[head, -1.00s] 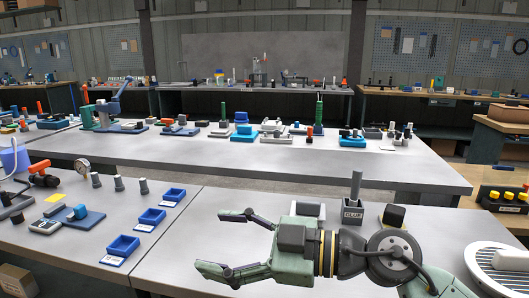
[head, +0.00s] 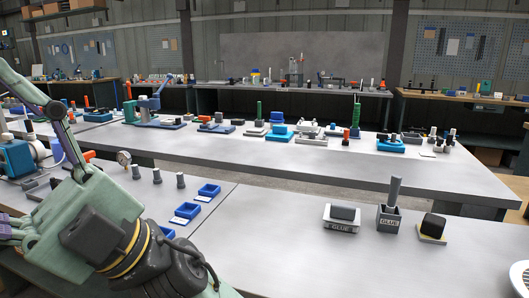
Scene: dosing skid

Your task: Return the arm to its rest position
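My gripper (head: 80,205) is at the lower left of the head view, large and close to the camera. One green and purple finger reaches up toward the left edge, and the other is cut off at that edge. The fingers are spread apart, and nothing shows between them. My wrist, with black and yellow rings, runs down to the bottom edge. The gripper hides part of the near bench's left end. Whether it touches anything there cannot be told.
The near bench (head: 290,245) is bare in its middle. A glue holder (head: 388,218), a glue-labelled box (head: 341,226) and a black-topped block (head: 433,226) stand at right. Blue trays (head: 209,190), grey pegs (head: 157,176) and a gauge (head: 124,157) are near my gripper.

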